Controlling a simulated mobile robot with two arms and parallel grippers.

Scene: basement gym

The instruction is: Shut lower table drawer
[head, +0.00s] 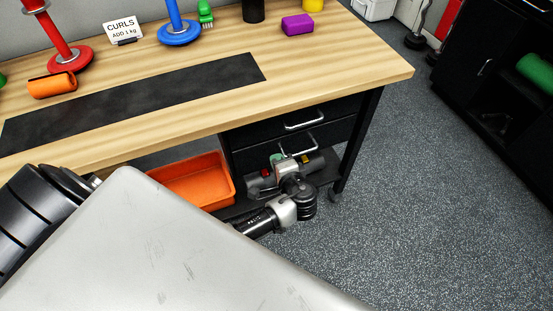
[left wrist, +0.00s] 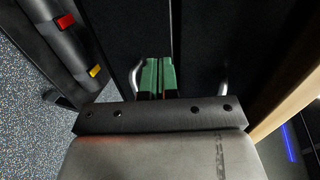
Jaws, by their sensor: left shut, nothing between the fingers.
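The black drawer unit hangs under the right end of the wooden table. The lower drawer (head: 335,142) has a silver handle (head: 310,149), which also shows left of the fingers in the left wrist view (left wrist: 135,80). The upper drawer's silver handle (head: 303,121) is above it. My left gripper (head: 277,159) is shut and empty, its green fingertips at the drawer fronts. In the left wrist view, its fingers (left wrist: 158,78) are together between the two handles. Contact is unclear, and how far the lower drawer stands out cannot be told. My right gripper is out of view.
A dark bar with red and yellow tags (left wrist: 60,42) lies below the drawers. An orange bin (head: 195,182) stands left of them. The wooden tabletop (head: 340,65) holds weights and a "CURLS" card (head: 123,31). Speckled floor (head: 440,190) is clear at the right.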

